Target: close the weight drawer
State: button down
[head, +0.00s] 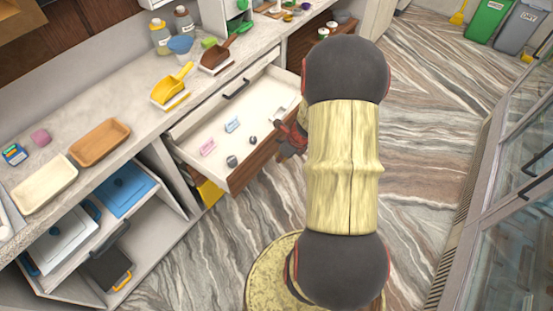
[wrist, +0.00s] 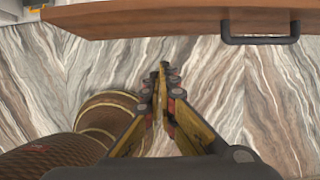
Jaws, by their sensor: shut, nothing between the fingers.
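The weight drawer (head: 243,174) is pulled out from under the counter, with a brown wooden front and a pale inside.
The counter (head: 140,107) holds trays, a yellow scoop (head: 172,84), a brown scoop (head: 216,54) and jars. A lower shelf with blue-lidded boxes (head: 125,190) is left of the drawer. Marbled floor (head: 430,120) is clear to the right, up to a glass-fronted cabinet (head: 510,190).

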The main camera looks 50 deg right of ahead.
jog(key=w+f+b, duration=0.4)
jog(key=w+f, duration=0.3)
jog(key=shift+a, duration=0.25)
jog(key=shift+w, duration=0.1)
